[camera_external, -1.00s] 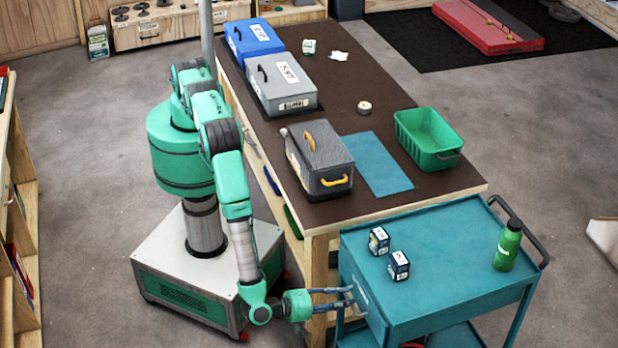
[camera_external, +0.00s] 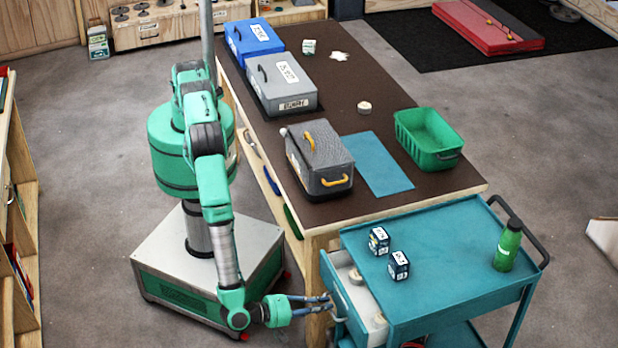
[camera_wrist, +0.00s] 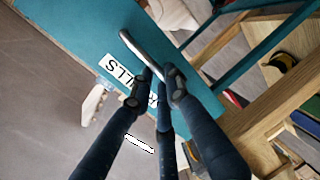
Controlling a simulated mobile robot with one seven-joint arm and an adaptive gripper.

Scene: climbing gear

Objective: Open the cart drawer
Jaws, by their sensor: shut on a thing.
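The teal cart (camera_external: 440,250) stands at the lower right. Its drawer (camera_external: 343,290) is pulled partly out on the left side, and pale round items show inside. My gripper (camera_external: 328,305) is at the drawer front, level with its handle. In the wrist view my gripper (camera_wrist: 160,88) has its fingers closed on the silver bar handle (camera_wrist: 140,52). The teal drawer front (camera_wrist: 95,45) there carries a white label, partly hidden by a finger.
Two small boxes (camera_external: 398,265) and a green bottle (camera_external: 508,246) stand on the cart top. The wooden table (camera_external: 370,95) is close behind the cart, with its leg near my gripper. Open floor lies in front of my base.

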